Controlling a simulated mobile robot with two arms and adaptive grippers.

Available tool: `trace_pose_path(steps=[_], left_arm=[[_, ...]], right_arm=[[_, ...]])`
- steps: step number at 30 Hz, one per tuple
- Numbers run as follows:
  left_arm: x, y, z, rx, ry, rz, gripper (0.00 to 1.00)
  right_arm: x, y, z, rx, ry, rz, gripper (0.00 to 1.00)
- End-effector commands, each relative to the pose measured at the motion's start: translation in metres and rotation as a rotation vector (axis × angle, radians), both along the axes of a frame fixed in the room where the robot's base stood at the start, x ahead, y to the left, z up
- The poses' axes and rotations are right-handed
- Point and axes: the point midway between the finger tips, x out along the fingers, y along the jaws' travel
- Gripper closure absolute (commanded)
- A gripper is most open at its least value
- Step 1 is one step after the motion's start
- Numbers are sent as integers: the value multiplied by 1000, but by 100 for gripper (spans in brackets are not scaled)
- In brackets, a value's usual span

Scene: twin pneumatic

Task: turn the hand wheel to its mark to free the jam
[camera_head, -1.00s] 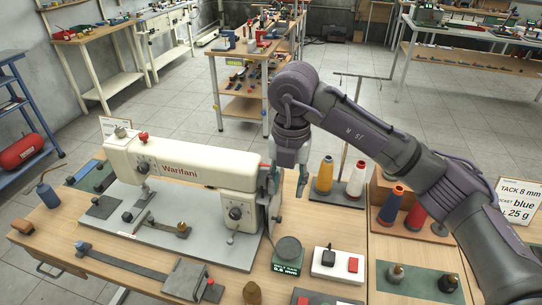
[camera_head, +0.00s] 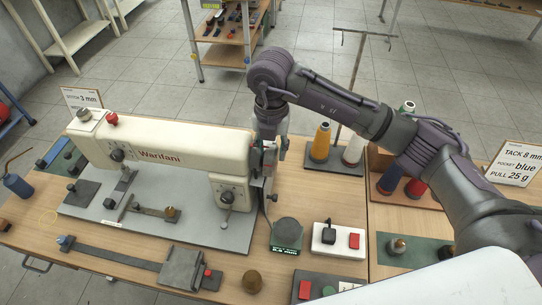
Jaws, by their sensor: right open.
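The cream sewing machine (camera_head: 175,143) marked "Warifani" stands on a grey plate on the wooden table. Its hand wheel (camera_head: 257,163) is at the right end of the head, seen nearly edge-on and partly hidden by my right gripper. My right gripper (camera_head: 270,188) points down at that end, its fingers open beside the wheel. Whether a finger touches the rim I cannot tell. A small red spot shows near the wheel, but I cannot make out the mark clearly. My left gripper is out of view.
Thread cones, including a yellow one (camera_head: 321,143), stand behind. A long metal slide (camera_head: 115,257) lies in front.

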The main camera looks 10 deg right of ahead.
Motion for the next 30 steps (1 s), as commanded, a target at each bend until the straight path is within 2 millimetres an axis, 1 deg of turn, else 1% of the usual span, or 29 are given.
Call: trace_pose_path(steps=[1,3,7,12,20,21,23,24,28,30], left_arm=[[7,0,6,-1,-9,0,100],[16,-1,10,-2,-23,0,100],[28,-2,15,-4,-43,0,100],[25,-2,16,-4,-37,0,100],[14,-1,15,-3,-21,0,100],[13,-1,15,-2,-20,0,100],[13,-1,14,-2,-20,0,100],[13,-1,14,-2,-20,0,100],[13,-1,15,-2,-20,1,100],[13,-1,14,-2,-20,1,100]], right_arm=[[-1,0,-8,-1,4,-2,58],[-1,0,-20,0,3,-1,58],[0,0,-38,-1,1,-1,58],[0,0,-49,0,0,0,58],[0,0,-51,1,-1,0,58],[0,0,-51,1,-1,0,62],[0,0,-51,1,-1,0,72],[0,0,-50,1,-1,0,78],[0,0,-50,1,-1,0,100],[0,0,-50,1,-1,0,100]])
